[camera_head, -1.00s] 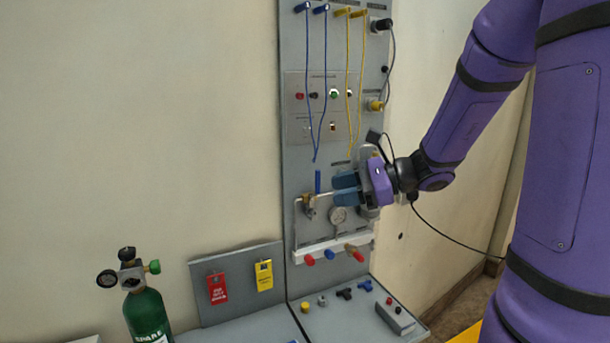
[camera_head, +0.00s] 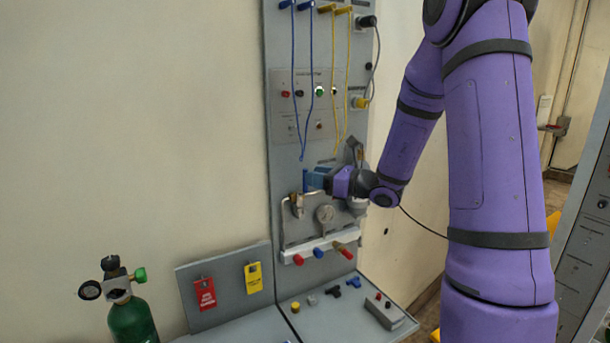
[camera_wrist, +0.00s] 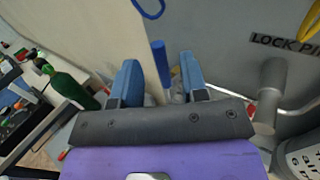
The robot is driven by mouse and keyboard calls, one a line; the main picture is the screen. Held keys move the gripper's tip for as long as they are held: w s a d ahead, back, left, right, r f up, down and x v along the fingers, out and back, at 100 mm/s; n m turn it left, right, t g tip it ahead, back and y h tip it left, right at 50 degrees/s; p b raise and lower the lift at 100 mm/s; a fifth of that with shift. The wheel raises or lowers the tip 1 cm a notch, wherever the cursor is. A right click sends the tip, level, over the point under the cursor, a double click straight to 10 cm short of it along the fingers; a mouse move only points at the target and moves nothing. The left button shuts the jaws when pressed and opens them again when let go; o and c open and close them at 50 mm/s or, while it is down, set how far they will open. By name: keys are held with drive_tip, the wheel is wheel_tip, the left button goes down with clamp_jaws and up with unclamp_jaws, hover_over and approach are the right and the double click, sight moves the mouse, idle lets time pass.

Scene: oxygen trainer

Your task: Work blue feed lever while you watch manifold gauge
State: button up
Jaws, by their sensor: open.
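The blue feed lever (camera_head: 305,180) stands upright on the grey panel, above the left end of the manifold. In the wrist view, the blue lever (camera_wrist: 161,62) shows between the two blue fingers, with gaps on both sides. My gripper (camera_head: 315,179) is open and comes at the lever from the right. Its fingers also show in the wrist view (camera_wrist: 159,64). The lever's lower end is partly hidden.
Blue cords (camera_head: 297,90) and yellow cords (camera_head: 337,100) hang on the panel above. Red and blue knobs line the white rail (camera_head: 320,249) below the gauge. A green cylinder (camera_head: 132,323) stands at lower left. Small fittings lie on the grey shelf (camera_head: 325,318).

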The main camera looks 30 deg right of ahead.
sight(305, 189)
drive_tip(key=shift+x, duration=1.85)
drive_tip(key=shift+c, duration=0.5)
clamp_jaws()
